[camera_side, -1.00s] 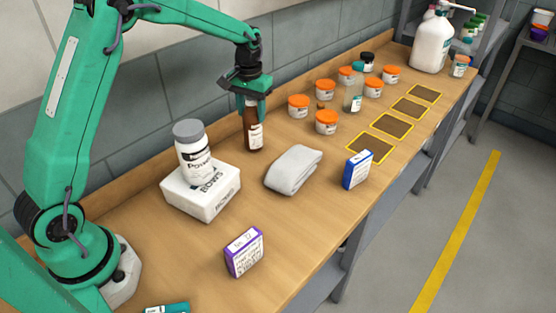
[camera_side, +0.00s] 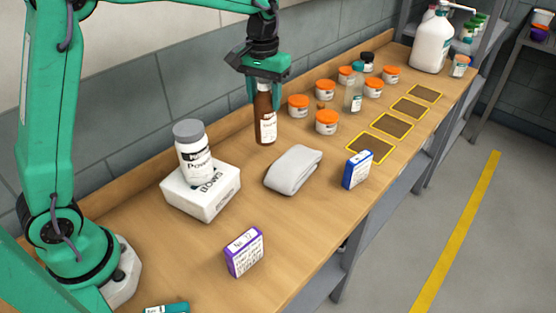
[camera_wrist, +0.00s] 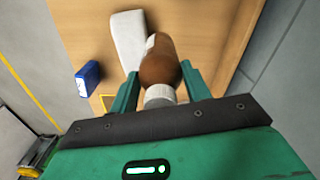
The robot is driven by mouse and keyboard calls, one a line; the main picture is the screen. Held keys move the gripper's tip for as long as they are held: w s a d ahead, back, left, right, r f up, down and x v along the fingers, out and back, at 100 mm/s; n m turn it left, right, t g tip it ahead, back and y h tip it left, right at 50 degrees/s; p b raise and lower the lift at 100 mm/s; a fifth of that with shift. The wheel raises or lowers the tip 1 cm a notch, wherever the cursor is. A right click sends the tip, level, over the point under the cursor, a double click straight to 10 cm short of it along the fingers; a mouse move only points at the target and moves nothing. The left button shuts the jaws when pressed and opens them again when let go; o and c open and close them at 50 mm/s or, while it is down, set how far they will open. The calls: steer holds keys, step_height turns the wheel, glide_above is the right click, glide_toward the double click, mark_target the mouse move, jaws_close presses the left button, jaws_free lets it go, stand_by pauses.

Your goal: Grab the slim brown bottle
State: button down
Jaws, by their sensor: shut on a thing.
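The slim brown bottle (camera_side: 265,118) has a white label and stands upright in the side view, below my gripper (camera_side: 266,97). My gripper is shut on its upper part, with one finger on each side. In the wrist view the bottle (camera_wrist: 160,62) lies between the two green fingers of my gripper (camera_wrist: 158,78), its pale cap nearest the camera. The bottle looks close above the wooden bench (camera_side: 200,258), but any gap under its base is hard to tell.
A grey folded cloth (camera_side: 293,169) lies in front of the bottle. A white box (camera_side: 205,200) carrying a grey-capped tub (camera_side: 193,155) stands at left. Orange-lidded jars (camera_side: 327,122) stand to the right, near yellow-edged dark pads (camera_side: 371,148).

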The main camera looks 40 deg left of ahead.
steer(key=shift+s+d+r, duration=0.35)
steer(key=shift+d+r, duration=0.2)
steer(key=shift+d, duration=0.2)
steer(key=shift+d, duration=0.1)
